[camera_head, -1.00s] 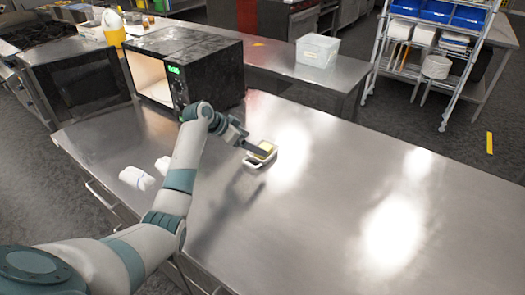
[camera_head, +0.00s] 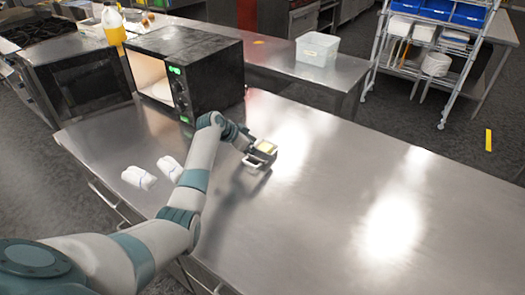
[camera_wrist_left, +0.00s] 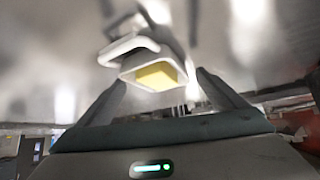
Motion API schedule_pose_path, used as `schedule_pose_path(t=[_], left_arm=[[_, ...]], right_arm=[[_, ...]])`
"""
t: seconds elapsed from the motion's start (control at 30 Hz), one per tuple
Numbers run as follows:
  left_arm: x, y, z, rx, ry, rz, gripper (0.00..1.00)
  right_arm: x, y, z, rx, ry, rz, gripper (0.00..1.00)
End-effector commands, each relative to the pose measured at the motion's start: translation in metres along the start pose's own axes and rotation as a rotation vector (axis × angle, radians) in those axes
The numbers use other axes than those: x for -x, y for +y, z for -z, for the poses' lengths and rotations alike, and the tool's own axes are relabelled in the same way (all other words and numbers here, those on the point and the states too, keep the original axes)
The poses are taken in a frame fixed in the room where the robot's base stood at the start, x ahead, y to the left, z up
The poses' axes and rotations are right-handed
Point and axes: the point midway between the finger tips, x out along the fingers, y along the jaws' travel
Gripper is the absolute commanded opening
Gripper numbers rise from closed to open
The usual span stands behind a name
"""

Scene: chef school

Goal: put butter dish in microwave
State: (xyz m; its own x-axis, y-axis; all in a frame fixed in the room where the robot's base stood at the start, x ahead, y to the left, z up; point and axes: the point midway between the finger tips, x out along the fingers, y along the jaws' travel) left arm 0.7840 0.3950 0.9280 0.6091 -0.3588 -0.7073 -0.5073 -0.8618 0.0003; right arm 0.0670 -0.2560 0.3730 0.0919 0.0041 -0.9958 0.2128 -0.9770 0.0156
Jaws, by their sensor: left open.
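The butter dish (camera_head: 269,143), white with a yellow block of butter, is on the steel counter right of the microwave. My left gripper (camera_head: 258,157) is low at the dish, partly covering it. In the left wrist view, the dish (camera_wrist_left: 127,76) shows its yellow butter and a white handle-like loop between my open fingers (camera_wrist_left: 160,84); I cannot tell whether they touch it. The black microwave (camera_head: 217,72) stands at the counter's back left, its lit cavity open and a dark door-like panel (camera_head: 80,85) to its left. My right gripper is not in view.
Two white cloth-like bundles (camera_head: 138,177) lie on the counter left of my left arm. A clear plastic bin (camera_head: 317,48) stands on the table behind. The counter's right side (camera_head: 390,200) is bare.

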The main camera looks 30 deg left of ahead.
Motion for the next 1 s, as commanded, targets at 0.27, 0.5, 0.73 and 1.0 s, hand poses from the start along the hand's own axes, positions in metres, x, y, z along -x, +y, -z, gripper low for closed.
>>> schedule_pose_path(t=[0.27, 0.5, 0.73, 1.0], left_arm=[[-0.02, 0.0, 0.0, 0.001, -0.001, 0.0, 0.91], [-0.021, 0.0, 0.0, 0.0, -0.001, 0.001, 0.91], [-0.021, 0.0, 0.0, 0.0, 0.0, 0.0, 0.91], [-0.02, 0.0, 0.0, 0.0, -0.001, 0.0, 0.4]], right_arm=[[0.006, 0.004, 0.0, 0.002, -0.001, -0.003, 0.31], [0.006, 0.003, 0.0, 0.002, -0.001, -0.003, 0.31], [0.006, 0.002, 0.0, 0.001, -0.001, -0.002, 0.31], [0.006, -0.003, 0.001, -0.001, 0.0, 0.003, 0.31]])
